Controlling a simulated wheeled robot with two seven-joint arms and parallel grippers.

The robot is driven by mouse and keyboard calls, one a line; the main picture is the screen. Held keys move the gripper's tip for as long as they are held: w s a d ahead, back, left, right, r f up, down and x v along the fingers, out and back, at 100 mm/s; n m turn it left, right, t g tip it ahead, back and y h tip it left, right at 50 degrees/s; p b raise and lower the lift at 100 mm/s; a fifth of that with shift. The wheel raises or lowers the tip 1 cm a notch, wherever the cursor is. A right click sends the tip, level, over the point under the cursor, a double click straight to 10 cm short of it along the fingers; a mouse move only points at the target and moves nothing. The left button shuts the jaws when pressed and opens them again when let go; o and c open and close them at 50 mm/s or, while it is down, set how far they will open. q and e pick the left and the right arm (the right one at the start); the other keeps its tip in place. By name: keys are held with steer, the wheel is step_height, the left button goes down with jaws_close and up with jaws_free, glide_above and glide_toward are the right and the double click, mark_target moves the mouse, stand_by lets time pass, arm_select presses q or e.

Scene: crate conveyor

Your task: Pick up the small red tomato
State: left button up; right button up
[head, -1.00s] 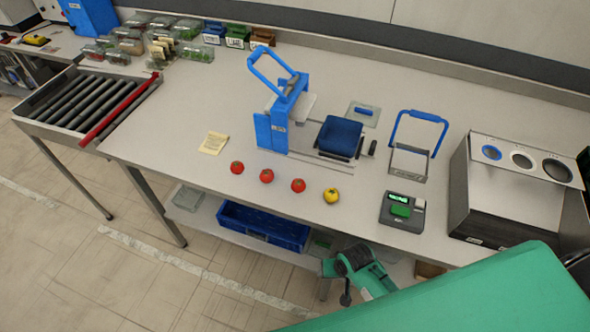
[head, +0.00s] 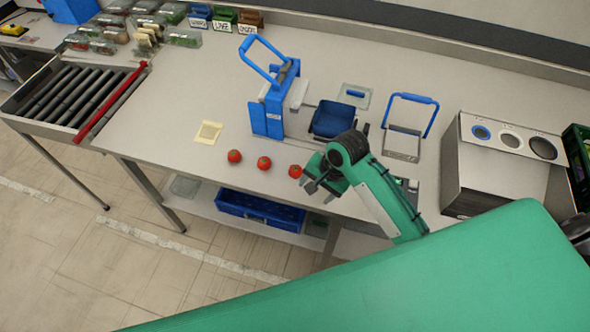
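Three red tomatoes sit in a row near the front edge of the table: a left one (head: 234,156), a middle one (head: 264,163) and a right one (head: 295,171). They look nearly the same size, so I cannot tell which is the small one. My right gripper (head: 312,186) is over the front of the table, just right of the right tomato. No tomato shows in its fingers, and their opening is unclear at this angle. The yellow tomato is hidden behind my arm. My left gripper is not in view.
A blue slicer-like device (head: 272,105) stands behind the tomatoes. A yellow note (head: 208,132) lies to their left. A blue crate (head: 260,210) is on the shelf below. A metal box with round openings (head: 500,165) stands at right.

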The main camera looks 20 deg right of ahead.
steer(key=w+d+r+m+g, duration=0.1)
steer(key=w+d+r+m, duration=0.2)
steer(key=w+r+m, duration=0.7)
steer(key=n+p, duration=0.1)
steer(key=p, duration=0.1)
glide_above(297, 168)
steer(key=d, duration=0.2)
steer(key=shift+y, duration=0.3)
steer(key=f, duration=1)
steer(key=shift+w+d, duration=0.1)
steer(key=shift+w, duration=0.2)
steer(key=shift+s+a+f+p, duration=0.15)
steer(key=shift+a+f+p, duration=0.15)
steer(key=shift+f+p, duration=0.15)
steer(key=x, duration=0.1)
steer(key=p+x, duration=0.1)
steer(key=x, duration=0.1)
steer(key=shift+s+a+f, duration=0.2)
steer(key=shift+s+a, duration=0.05)
steer(key=shift+a+f, duration=0.1)
steer(key=shift+f, duration=0.35)
steer(key=c, duration=1)
steer(key=shift+r, duration=0.1)
steer(key=shift+c, duration=0.2)
